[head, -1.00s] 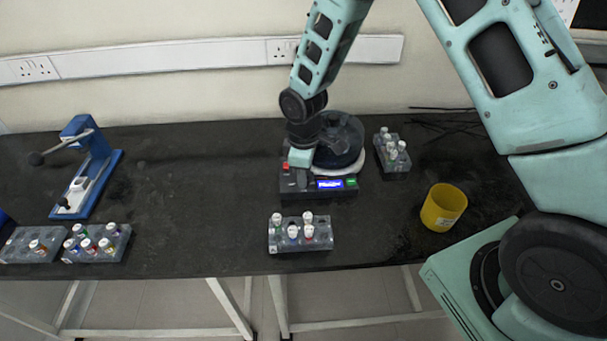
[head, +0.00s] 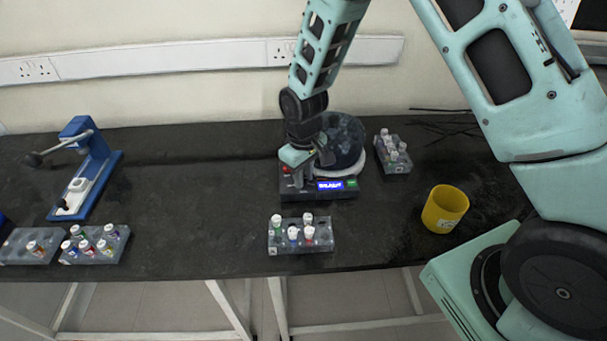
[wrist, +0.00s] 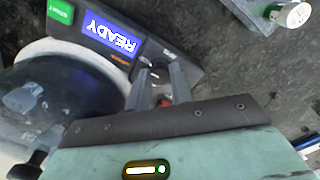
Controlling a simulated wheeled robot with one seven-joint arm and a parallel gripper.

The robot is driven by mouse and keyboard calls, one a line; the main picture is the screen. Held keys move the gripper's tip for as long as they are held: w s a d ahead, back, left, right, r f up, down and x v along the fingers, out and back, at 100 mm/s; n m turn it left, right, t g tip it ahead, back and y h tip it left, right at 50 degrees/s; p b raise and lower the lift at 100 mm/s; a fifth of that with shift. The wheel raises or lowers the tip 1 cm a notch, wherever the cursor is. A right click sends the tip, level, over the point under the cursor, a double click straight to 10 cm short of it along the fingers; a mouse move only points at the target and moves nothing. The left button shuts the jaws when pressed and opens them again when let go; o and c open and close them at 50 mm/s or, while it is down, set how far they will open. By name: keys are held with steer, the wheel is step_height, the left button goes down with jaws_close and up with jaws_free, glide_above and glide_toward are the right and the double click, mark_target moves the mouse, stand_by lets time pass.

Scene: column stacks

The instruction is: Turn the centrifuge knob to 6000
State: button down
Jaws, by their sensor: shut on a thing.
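The centrifuge (head: 344,145) stands on the black bench, with a domed dark lid and a dark front panel. Its blue display (head: 331,185) also shows in the wrist view (wrist: 110,34), upside down, reading READY. A green START button (wrist: 61,11) is beside it. My gripper (head: 302,182) is at the panel, left of the display. In the wrist view my gripper's fingers (wrist: 161,82) are closed at the panel on the knob, which they mostly hide. The knob's setting cannot be read.
A vial rack (head: 301,241) stands in front of the centrifuge, another (head: 394,160) to its right. A yellow cup (head: 444,209) is further right. A blue press (head: 88,170) and more vial racks (head: 97,243) are at left. The bench between is clear.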

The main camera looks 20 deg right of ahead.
stand_by(0.3)
steer(key=c, duration=1.2)
jaws_free()
steer(key=shift+c, duration=0.2)
steer(key=shift+r, duration=0.1)
step_height(320, 180, up, 17)
steer(key=b, duration=0.1)
steer(key=shift+r, duration=0.15)
